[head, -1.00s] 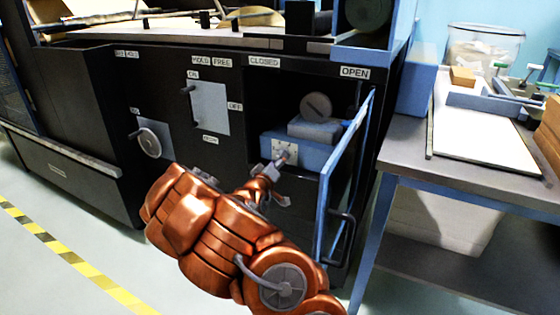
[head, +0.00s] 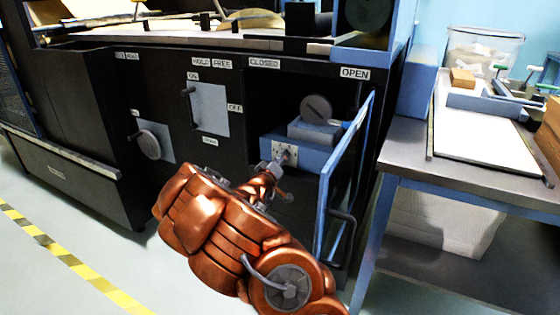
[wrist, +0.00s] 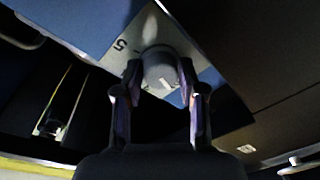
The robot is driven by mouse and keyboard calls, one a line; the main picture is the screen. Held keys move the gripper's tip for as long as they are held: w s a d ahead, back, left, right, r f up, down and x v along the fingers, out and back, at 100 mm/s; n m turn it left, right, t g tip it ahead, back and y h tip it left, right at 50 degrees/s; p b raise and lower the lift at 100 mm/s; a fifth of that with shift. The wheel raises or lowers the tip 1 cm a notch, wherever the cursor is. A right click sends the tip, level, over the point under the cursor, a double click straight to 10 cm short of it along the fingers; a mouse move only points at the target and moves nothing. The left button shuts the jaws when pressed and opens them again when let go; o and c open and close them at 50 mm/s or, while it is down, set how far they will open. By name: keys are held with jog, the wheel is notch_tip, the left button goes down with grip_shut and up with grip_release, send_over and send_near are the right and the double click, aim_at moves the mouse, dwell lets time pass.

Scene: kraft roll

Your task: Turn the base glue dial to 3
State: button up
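The base glue dial is a grey round knob (wrist: 161,70) on a pale plate, seen in the wrist view. A figure 5 shows on the plate, upside down and tilted, left of the knob. In the head view the dial's plate (head: 285,152) is on the front of a blue glue unit (head: 303,148) inside an open compartment. My gripper (head: 272,168) is at this plate; in the wrist view its two fingers (wrist: 160,78) stand on either side of the knob and look closed against it. The knob's pointer and the other figures cannot be made out.
A blue-edged door (head: 345,175) stands open right of the compartment. A grey round dial (head: 149,145) and a lever plate (head: 210,107) are on the black panel to the left. A side table (head: 475,185) holds a board and tools at right.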

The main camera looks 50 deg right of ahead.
jog(key=c, duration=0.6)
jog(key=shift+c, duration=0.2)
jog(key=shift+f+m+p, duration=0.1)
jog(key=shift+m+p, duration=0.2)
jog(key=shift+m, duration=0.6)
jog(key=m, duration=0.3)
jog(key=shift+m+g+h+p, duration=0.3)
jog(key=shift+m+h, duration=0.3)
jog(key=shift+m, duration=2)
jog(key=o, duration=1.2)
jog(key=shift+c, duration=0.2)
